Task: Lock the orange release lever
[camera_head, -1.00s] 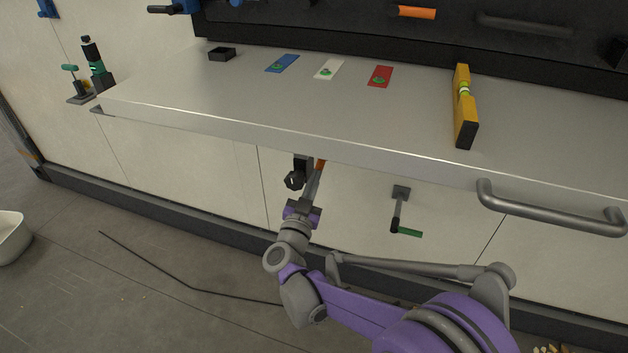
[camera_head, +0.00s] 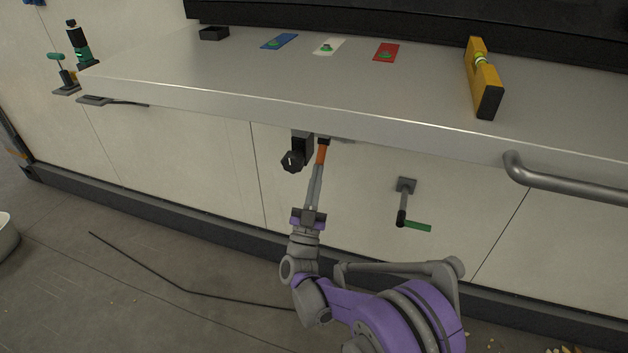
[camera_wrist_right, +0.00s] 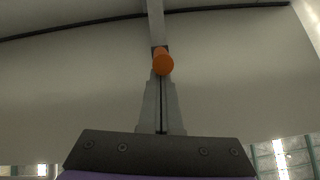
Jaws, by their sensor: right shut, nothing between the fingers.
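The orange release lever (camera_head: 322,154) hangs below the front edge of the workbench, beside a black knob. In the right wrist view its round orange end (camera_wrist_right: 162,63) points toward the camera, on a grey bar. My right gripper (camera_head: 320,168) is shut and empty, reaching up from below with its fingertips at the lever's lower end. In the right wrist view the shut fingers (camera_wrist_right: 160,78) end right at the orange end. I cannot tell whether they touch it. My left gripper is not in view.
The black knob (camera_head: 292,160) sits just left of the lever. A crank with a green handle (camera_head: 417,227) is on the panel to the right. The workbench (camera_head: 240,75) overhangs above, with a grey handle (camera_head: 570,185) on its front edge. A yellow level (camera_head: 484,78) lies on top.

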